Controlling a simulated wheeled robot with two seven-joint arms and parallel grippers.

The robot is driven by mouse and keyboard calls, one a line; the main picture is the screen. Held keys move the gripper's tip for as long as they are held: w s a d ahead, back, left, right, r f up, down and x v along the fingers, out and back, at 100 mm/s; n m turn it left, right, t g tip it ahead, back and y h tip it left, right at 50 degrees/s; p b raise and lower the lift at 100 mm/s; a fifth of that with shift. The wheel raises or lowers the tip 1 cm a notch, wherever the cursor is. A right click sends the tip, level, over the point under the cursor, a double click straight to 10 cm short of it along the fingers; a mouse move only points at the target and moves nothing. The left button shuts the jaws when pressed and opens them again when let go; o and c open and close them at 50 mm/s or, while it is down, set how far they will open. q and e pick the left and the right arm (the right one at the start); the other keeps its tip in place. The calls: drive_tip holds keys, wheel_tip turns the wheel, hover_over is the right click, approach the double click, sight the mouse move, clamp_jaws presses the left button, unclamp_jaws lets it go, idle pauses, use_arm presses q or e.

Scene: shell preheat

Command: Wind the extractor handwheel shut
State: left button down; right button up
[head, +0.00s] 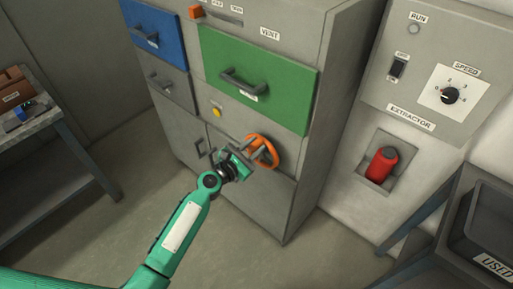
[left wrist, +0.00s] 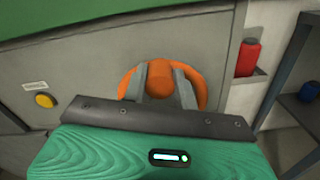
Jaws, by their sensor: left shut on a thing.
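The orange handwheel (head: 264,151) is on the front of the grey cabinet, low and to the right, below the green door. My left gripper (head: 251,149) reaches it from the left in the head view and is shut on it. In the left wrist view the handwheel (left wrist: 127,82) shows behind the two grey fingers (left wrist: 160,82), with an orange knob or grip between them. The gripper covers part of the wheel's rim. My right gripper is not in view.
The cabinet has a green door (head: 285,83), a blue drawer (head: 160,37) and a yellow button (head: 216,112). Right stands the EXTRACTOR panel (head: 425,85) with a red cylinder (head: 381,164) in a recess below it. A bench (head: 62,130) is left; a dark USED bin (head: 492,225) is lower right.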

use_arm(q)
drive_tip(key=shift+w+a+n, duration=0.15)
drive_tip(key=shift+a+n, duration=0.05)
drive_tip(key=shift+n, duration=0.2)
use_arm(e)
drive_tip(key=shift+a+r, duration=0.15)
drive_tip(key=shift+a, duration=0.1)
use_arm(q)
drive_tip(key=shift+f, duration=0.1)
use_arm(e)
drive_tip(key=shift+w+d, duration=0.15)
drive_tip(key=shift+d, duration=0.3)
use_arm(q)
drive_tip(key=c, duration=1.1)
unclamp_jaws()
drive_tip(key=shift+a, duration=0.1)
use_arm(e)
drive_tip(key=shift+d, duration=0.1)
use_arm(q)
drive_tip(key=b+v, duration=0.1)
drive_tip(key=v, duration=1.2)
drive_tip(key=shift+s+a+b, duration=0.2)
drive_tip(key=shift+s+b, duration=0.1)
drive_tip(key=shift+s, duration=0.05)
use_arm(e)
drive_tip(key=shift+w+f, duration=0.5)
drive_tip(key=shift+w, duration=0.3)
